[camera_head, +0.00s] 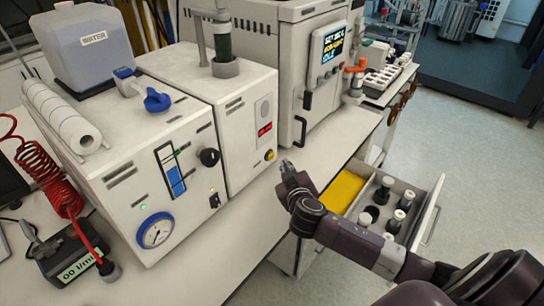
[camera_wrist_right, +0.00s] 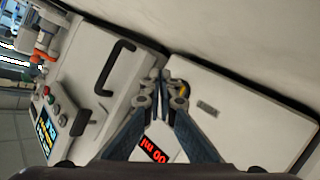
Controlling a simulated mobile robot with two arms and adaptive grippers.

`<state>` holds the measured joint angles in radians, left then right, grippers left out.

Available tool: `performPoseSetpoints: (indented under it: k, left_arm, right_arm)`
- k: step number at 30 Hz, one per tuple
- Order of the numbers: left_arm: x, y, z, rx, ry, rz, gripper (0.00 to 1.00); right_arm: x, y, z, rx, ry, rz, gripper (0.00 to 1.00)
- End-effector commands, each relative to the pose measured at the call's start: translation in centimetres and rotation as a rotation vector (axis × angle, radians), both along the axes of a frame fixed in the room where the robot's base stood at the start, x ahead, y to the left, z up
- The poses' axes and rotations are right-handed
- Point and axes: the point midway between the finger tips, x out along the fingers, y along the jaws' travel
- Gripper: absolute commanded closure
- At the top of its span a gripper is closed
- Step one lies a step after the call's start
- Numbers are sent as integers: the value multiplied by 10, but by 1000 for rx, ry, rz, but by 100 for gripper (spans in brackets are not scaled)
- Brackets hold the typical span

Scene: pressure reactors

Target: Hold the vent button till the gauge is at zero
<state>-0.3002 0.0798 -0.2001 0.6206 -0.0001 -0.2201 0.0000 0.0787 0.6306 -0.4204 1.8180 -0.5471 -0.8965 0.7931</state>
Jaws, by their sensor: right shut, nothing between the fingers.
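A small yellow button (camera_head: 269,155) sits low on the front of the white unit with the red display; I cannot read a vent label on it. A round blue-rimmed gauge (camera_head: 156,230) is on the front of the white unit at left; its needle is too small to read surely. My right gripper (camera_head: 285,168) is shut and empty, just right of the button in the head view; whether it touches is unclear. In the right wrist view the gripper's closed fingertips (camera_wrist_right: 162,84) partly cover a yellow spot (camera_wrist_right: 184,87), likely the same button. My left gripper is out of view.
A larger unit with a screen (camera_head: 332,46) and handle stands at the back. An open drawer (camera_head: 427,208) with several vials is below the bench at right. A red coiled hose (camera_head: 50,175) and a meter box (camera_head: 75,262) are at left. The bench front is bare.

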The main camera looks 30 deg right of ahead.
Motion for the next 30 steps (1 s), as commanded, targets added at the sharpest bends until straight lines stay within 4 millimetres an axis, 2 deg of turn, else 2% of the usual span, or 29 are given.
performPoseSetpoints:
  k: [6,10,30]
  left_arm:
    - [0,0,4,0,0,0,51]
    - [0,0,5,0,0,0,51]
    - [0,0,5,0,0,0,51]
  right_arm:
    - [-21,-9,0,-1,1,-1,100]
    - [-27,-11,1,-1,-1,1,100]
    - [-28,-12,0,0,0,-1,100]
